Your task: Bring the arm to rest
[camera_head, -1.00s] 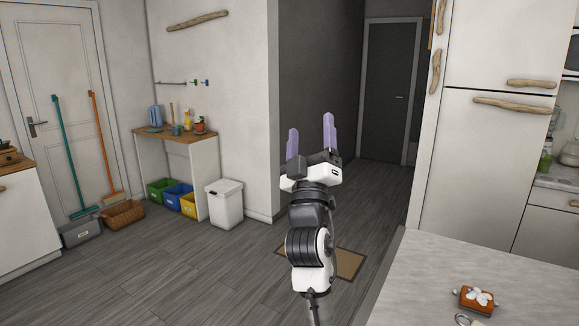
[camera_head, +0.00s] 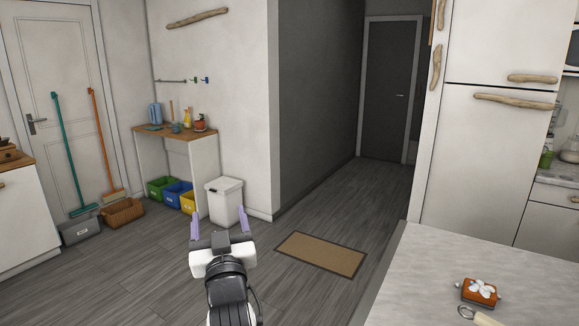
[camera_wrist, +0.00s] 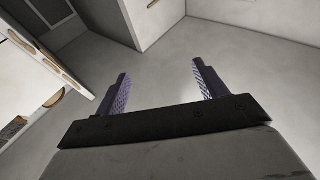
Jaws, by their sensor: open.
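My gripper (camera_head: 220,225) is low in the middle of the head view, over the grey plank floor. Its two purple fingers stand well apart with nothing between them. In the wrist view my gripper (camera_wrist: 158,88) also shows open and empty, with bare grey surface beyond the fingers. My arm comes up from the bottom edge of the head view, and its lower part is out of the picture.
A white bin (camera_head: 224,201) stands just beyond my gripper in the picture. A brown doormat (camera_head: 321,254) lies on the floor to the right. A pale counter (camera_head: 440,270) at the lower right bears an orange-brown dish (camera_head: 478,293) with white pieces. The dark hallway floor is clear.

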